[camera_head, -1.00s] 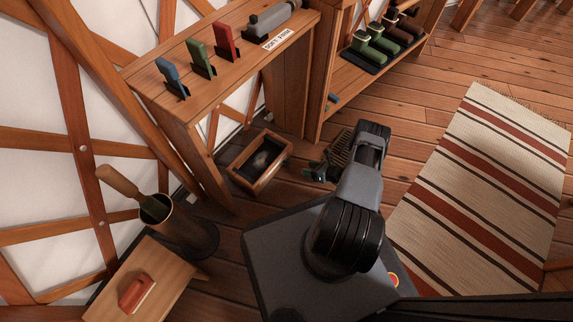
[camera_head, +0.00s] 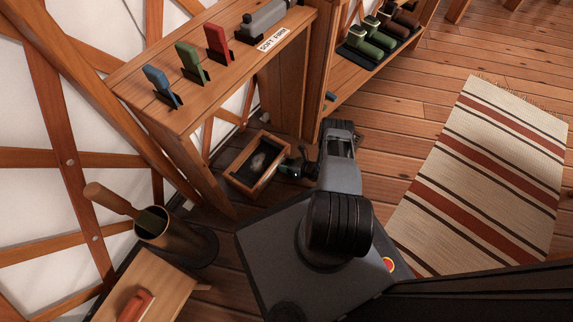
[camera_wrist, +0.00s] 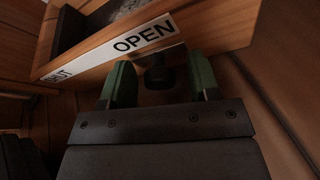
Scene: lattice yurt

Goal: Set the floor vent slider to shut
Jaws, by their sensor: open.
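The floor vent slider shows in the wrist view as a small dark knob (camera_wrist: 157,74) on the front of a wooden box, just below the printed word OPEN. The box (camera_head: 235,180) stands on the floor in the head view, with a dark inside and a grey lump. My gripper (camera_wrist: 162,84) is open, its green fingers on either side of the knob. Whether they touch it I cannot tell. In the head view my gripper (camera_head: 298,167) is at the box's right side.
A wooden shelf unit (camera_head: 185,110) with blue, green and red levers rises behind the box. A bin with a wooden handle (camera_head: 165,225) and a low wooden stand (camera_head: 165,280) are at left. The striped rug (camera_head: 490,170) and open floor lie right.

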